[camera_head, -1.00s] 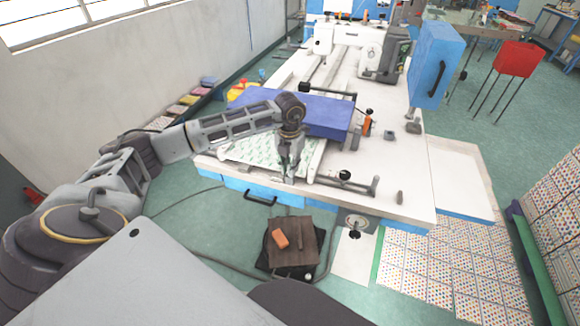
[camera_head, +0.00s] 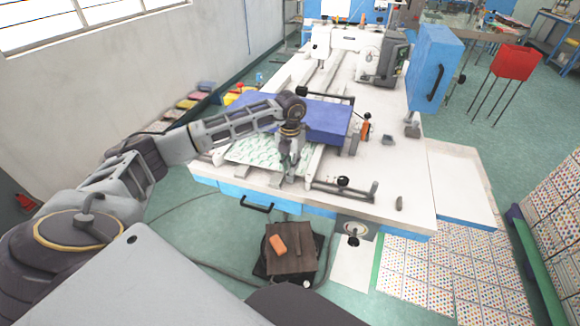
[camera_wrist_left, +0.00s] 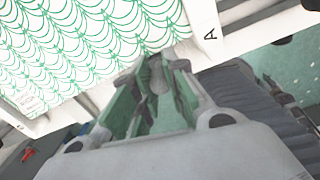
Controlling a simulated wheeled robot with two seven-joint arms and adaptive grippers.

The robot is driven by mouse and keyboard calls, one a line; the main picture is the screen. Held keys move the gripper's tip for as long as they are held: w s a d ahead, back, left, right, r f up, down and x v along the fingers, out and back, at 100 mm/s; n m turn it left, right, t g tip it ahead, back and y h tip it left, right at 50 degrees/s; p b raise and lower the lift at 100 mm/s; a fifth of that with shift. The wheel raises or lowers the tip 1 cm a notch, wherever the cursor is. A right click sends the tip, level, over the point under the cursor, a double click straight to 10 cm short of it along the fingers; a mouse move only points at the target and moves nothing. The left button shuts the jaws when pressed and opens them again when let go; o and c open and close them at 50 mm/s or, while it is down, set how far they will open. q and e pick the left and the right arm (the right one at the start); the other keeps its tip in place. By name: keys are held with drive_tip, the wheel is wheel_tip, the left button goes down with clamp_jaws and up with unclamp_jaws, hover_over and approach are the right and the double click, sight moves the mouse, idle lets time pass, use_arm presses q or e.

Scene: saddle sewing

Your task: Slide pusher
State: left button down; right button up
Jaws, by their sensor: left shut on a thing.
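My left gripper (camera_head: 287,178) reaches down at the near end of the white table, beside the green-patterned sheet (camera_head: 255,151). In the left wrist view, its fingers (camera_wrist_left: 160,68) are shut on a small grey rounded part (camera_wrist_left: 158,80), partly hidden between them. I take this part for the pusher's grip, but its full shape is hidden. The patterned sheet (camera_wrist_left: 85,45) lies flat next to the fingertips, on a white plate marked "A" (camera_wrist_left: 210,33). A blue block (camera_head: 325,119) stands behind the gripper, partly hidden by my arm. My right gripper is not in view.
A black-knobbed bar (camera_head: 343,182) lies right of the gripper on the white table (camera_head: 400,170). An orange-handled clamp (camera_head: 365,127) stands beside the blue block. A small brown stool (camera_head: 291,250) with an orange item stands on the floor in front.

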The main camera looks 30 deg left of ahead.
use_arm(q)
drive_tip(key=c, duration=1.8)
unclamp_jaws()
drive_tip(key=shift+c, duration=0.2)
drive_tip(key=o, duration=0.5)
drive_tip(key=shift+r, duration=0.6)
wheel_tip(320, 180, up, 11)
drive_tip(key=shift+f, duration=0.1)
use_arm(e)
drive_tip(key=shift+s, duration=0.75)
